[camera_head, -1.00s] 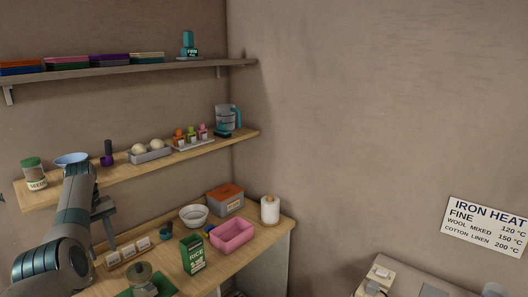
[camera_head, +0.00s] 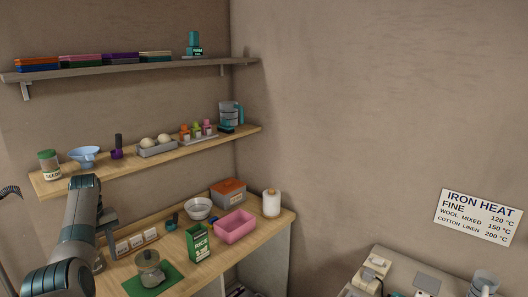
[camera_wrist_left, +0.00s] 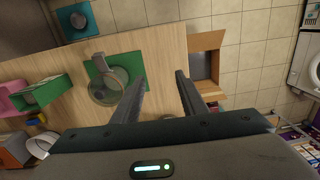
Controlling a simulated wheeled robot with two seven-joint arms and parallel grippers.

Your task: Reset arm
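My left arm comes in from the left in the head view, and its gripper (camera_head: 110,228) hangs over the left part of the wooden counter (camera_head: 262,243). In the left wrist view the two fingers of my left gripper (camera_wrist_left: 159,77) are spread apart with nothing between them. Below them lie the counter's edge and the tiled floor. My right gripper is not in view.
A shelf (camera_head: 180,152) with a seeds jar (camera_head: 49,164) and blue bowl (camera_head: 85,156) runs behind my left arm. Bare floor (camera_wrist_left: 236,68) shows beyond the counter edge.

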